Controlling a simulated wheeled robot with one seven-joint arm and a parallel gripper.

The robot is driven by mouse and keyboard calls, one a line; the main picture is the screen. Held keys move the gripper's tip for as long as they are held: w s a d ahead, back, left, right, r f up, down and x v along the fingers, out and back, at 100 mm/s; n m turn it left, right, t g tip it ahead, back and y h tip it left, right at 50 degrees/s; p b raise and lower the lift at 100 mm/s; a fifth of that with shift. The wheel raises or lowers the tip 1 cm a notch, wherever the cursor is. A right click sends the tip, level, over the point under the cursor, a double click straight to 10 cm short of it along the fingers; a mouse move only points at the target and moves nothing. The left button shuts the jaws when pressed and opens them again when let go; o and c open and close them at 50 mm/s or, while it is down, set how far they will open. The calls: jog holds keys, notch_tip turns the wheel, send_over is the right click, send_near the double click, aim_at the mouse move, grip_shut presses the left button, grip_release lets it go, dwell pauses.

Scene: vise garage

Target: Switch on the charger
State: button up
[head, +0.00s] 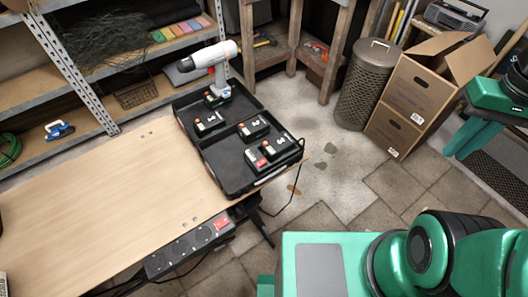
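A black open case (228,174) lies at the right end of the wooden table. In it are several small black units with red or orange spots, such as the left one (209,123). The front unit (257,160) has a red and white face. I cannot tell which one is the charger, or whether any is on. A white and black drill (212,62) stands upright at the case's back. A dark power strip (186,247) with a red switch (221,222) is at the table's front edge; the switch's position is too small to tell. My gripper is not in view.
The bare tabletop (110,200) extends left of the case. A black cable (296,182) hangs from the case's right side. Shelves (60,80) stand behind. A wire-mesh bin (367,83) and cardboard boxes (425,85) stand at the back right. The tiled floor (330,200) between is clear.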

jog(key=w+a+n, duration=0.2)
jog(key=a+n, duration=0.1)
jog(key=w+a+n, duration=0.2)
jog(key=w, duration=0.1)
jog(key=w+a+n, duration=0.3)
jog(key=shift+w+a+f+n+y, duration=0.2)
jog(key=shift+a+f+n+y, duration=0.05)
jog(key=shift+a+n+y, duration=0.1)
grip_shut()
jog(key=w+a+f+n+g+y, duration=0.1)
jog(key=a+f+n, duration=0.1)
jog(key=a+n, duration=0.7)
jog(key=w+a+f+n+g+y, duration=0.1)
jog(key=a+n, duration=0.9)
jog(key=a, duration=1)
jog(key=shift+w+a+f, duration=0.35)
jog(key=shift+w+f, duration=0.1)
jog(key=shift+f, duration=0.3)
